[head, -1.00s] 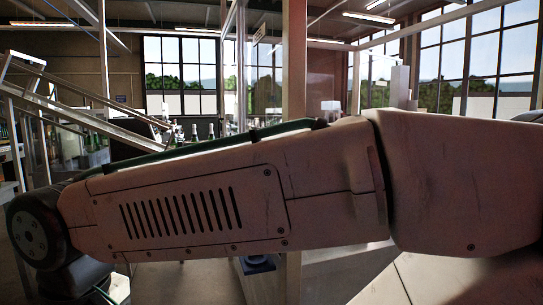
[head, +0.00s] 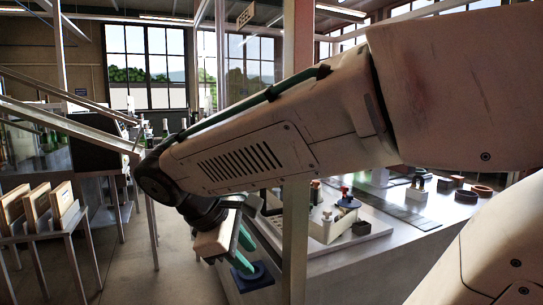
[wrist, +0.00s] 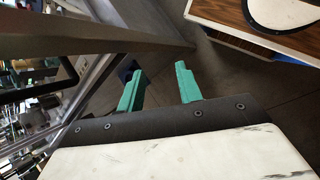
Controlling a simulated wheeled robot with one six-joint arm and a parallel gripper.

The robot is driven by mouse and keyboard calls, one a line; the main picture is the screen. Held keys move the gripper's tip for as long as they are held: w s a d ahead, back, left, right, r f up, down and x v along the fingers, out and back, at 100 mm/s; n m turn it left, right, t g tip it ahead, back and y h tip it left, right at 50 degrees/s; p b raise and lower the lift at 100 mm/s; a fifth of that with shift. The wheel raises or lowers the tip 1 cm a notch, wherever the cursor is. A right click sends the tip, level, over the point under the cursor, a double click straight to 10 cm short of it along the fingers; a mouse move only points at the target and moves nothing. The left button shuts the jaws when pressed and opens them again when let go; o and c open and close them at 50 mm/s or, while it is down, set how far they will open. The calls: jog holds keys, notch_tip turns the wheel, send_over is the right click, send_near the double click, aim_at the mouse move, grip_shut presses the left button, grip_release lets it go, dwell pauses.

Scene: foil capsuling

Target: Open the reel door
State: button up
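I cannot make out a reel door for sure. A tall post (head: 295,240) stands beside my gripper, and a small lettered sign (head: 245,16) hangs high near it. My arm hides much of what lies behind. My gripper (head: 242,256) points down left of the post, with teal fingers. In the wrist view my gripper (wrist: 160,85) has its two fingers apart, with nothing between them but the floor beyond. A dark metal beam (wrist: 100,45) crosses close in front at the left there.
A bench (head: 400,240) with small fixtures and dark rings (head: 467,196) stands at the right. A rack with wooden boxes (head: 38,208) stands at the left. A slanted rail (head: 60,120) is at the back left. Floor (head: 135,265) is clear between.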

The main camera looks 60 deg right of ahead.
jog(key=w+d+r+n+g+h, duration=0.4)
jog(key=w+d+r+n+h, duration=0.4)
jog(key=w+d+r+h, duration=0.4)
jog(key=s+d+r+y, duration=0.1)
jog(key=s+d, duration=0.1)
jog(key=d, duration=0.5)
jog(key=shift+s+r, duration=0.2)
jog(key=shift+r, duration=0.1)
grip_shut()
